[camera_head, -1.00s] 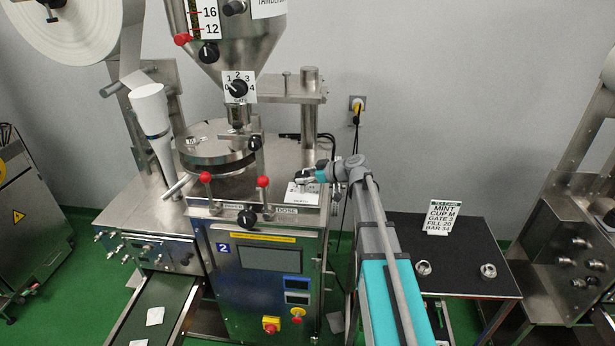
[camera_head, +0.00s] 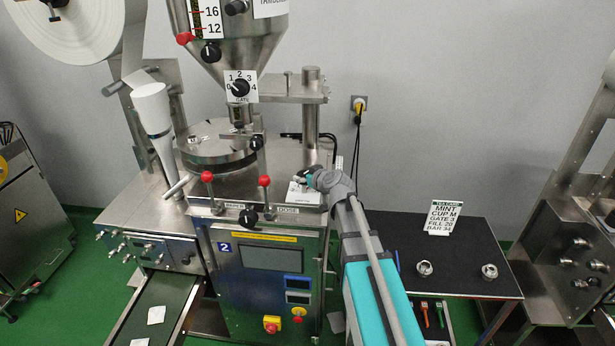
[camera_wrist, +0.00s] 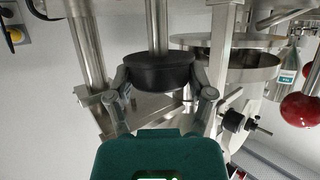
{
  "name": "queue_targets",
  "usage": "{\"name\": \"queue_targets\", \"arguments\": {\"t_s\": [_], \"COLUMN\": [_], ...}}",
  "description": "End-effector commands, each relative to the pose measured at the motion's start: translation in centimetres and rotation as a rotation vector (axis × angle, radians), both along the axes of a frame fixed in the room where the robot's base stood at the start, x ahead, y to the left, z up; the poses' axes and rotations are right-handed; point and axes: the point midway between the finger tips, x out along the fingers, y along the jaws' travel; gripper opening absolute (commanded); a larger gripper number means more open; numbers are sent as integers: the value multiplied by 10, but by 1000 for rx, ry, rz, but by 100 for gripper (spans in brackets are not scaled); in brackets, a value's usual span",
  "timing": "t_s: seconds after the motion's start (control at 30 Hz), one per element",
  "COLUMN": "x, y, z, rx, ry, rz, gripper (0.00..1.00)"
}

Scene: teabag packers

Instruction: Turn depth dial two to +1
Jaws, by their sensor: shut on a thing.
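My gripper (camera_head: 304,178) is at the right end of the machine's steel top, over a white label plate (camera_head: 306,194) whose text is too small to read. In the wrist view, the two fingers of my gripper (camera_wrist: 160,80) are shut on a round black dial (camera_wrist: 152,73), one finger on each side. A steel rod (camera_wrist: 156,25) runs from the dial. The dial's pointer and scale are hidden, so its setting cannot be read. In the head view my gripper covers the dial.
Two red-knobbed levers (camera_head: 265,181) and a black knob (camera_head: 248,217) stand along the front edge, left of my gripper. A steel post (camera_head: 311,110) rises behind. A black table (camera_head: 430,245) at right holds a recipe card (camera_head: 443,217) and two metal parts.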

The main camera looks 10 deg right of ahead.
Motion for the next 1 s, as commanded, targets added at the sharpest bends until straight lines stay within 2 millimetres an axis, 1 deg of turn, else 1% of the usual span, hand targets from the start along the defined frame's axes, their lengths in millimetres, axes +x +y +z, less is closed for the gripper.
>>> {"name": "queue_targets", "arguments": {"t_s": [0.03, 0.3, 0.73, 0.77, 0.8, 0.9, 1.0], "x": [1, 1, 2, 2, 2, 2, 1], "y": [2, 2, 0, 0, 0, 0, -1], "z": [1, 1, 1, 1, 0, 0, 0], "rx": [2, 3, 1, 1, 1, 1, 1], "ry": [-1, 0, -1, -1, -1, -1, 0], "rz": [-14, -71, -79, -79, -79, -79, -79], "gripper": [21, 21, 21, 74, 82, 100, 100]}}
